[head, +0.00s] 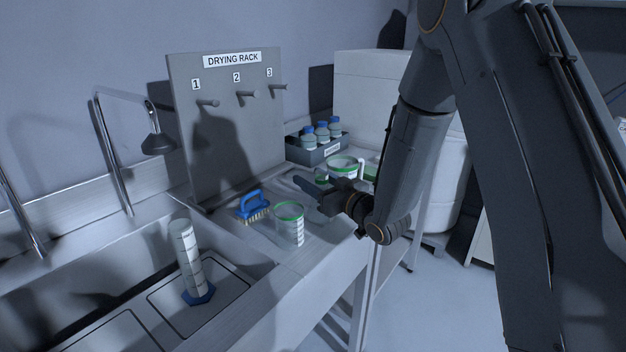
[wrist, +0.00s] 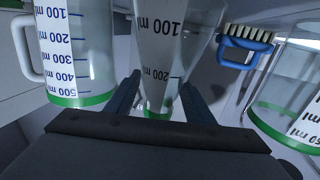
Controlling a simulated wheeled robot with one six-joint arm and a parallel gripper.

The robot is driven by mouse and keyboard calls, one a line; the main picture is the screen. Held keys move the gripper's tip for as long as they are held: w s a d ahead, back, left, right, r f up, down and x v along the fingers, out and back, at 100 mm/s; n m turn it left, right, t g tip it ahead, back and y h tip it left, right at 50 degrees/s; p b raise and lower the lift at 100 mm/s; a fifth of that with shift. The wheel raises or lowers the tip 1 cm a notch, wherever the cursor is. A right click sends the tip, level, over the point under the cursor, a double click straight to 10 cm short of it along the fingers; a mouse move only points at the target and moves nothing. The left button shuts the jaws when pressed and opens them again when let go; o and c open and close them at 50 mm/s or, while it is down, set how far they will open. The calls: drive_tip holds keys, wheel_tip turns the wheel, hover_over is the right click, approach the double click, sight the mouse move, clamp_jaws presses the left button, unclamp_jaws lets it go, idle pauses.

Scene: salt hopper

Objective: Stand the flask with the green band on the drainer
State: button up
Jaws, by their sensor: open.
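A clear conical flask (wrist: 160,70) with ml marks and a green band at its narrow neck stands between my gripper's fingers in the wrist view, which is upside down. My gripper (wrist: 158,98) is open, with one finger on each side of the neck; I see no clear contact. In the head view my gripper (head: 325,187) is low over the counter, and it mostly hides the flask there. A pale panel with a dark outline (head: 232,287) lies in the sink area at lower left; I cannot tell whether it is the drainer.
A green-rimmed beaker (head: 290,228) and blue brush (head: 252,204) stand left of my gripper. A green-rimmed jug (wrist: 85,60) is close to the flask. A measuring cylinder (head: 188,255) stands on the panel. The pegged drying rack (head: 225,130) and bottle crate (head: 318,152) are behind.

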drive_tip(key=shift+r, duration=0.15)
drive_tip(key=b+v, duration=0.2)
drive_tip(key=v, duration=1)
drive_tip(key=shift+d, duration=0.1)
